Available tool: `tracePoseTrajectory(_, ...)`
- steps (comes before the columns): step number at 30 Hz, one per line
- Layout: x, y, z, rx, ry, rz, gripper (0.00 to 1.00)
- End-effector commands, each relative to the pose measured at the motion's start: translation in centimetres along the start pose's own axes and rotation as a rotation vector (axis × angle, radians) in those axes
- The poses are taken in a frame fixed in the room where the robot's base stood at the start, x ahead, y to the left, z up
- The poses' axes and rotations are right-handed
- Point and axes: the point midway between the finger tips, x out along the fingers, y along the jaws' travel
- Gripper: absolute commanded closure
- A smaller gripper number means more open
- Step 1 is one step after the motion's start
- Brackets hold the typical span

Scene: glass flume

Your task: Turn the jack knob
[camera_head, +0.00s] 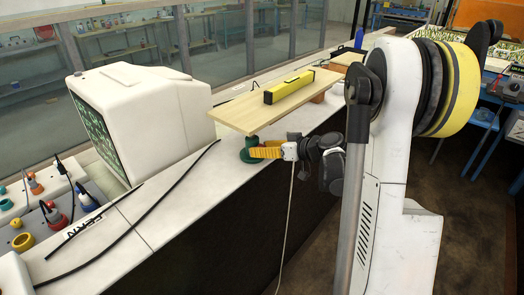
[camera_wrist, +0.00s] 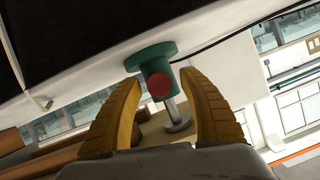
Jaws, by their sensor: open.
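The jack (camera_head: 249,155) is green and stands on the white counter under the near end of a wooden board (camera_head: 245,112). In the wrist view its green flanged body (camera_wrist: 150,53) has a round red knob (camera_wrist: 159,86) facing the camera, and a metal rod (camera_wrist: 172,112) beyond. My gripper (camera_head: 262,150) has orange fingers and is right beside the jack. In the wrist view the open fingers (camera_wrist: 161,80) are on either side of the knob, with visible gaps. Whether the fingertips reach past the knob's face is hard to tell.
A yellow spirit level (camera_head: 289,87) lies on the board, whose far end rests on a reddish block (camera_head: 318,98). A white monitor (camera_head: 150,115) stands left on the counter. Black cables (camera_head: 130,225) cross the counter. Glass panes line the back.

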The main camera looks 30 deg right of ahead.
Motion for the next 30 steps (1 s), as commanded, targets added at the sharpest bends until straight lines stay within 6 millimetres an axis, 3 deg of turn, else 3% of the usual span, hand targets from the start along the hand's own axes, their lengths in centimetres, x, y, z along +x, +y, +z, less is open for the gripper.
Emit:
tracePoseTrajectory(5, -0.02, 0.01, -0.03, 0.0, 0.0, 0.0, 0.5)
tracePoseTrajectory(10, -0.03, 0.01, -0.03, 0.0, 0.0, 0.0, 0.98)
tracePoseTrajectory(11, -0.03, 0.01, -0.03, 0.0, 0.0, 0.0, 1.0)
tracePoseTrajectory(16, -0.01, 0.09, 0.03, 0.029, 0.001, -0.011, 1.0)
tracePoseTrajectory(24, 0.07, 0.27, 0.17, 0.324, 0.001, -0.133, 1.0)
tracePoseTrajectory(30, -0.02, 0.13, 0.0, 0.375, 0.0, -0.155, 1.0)
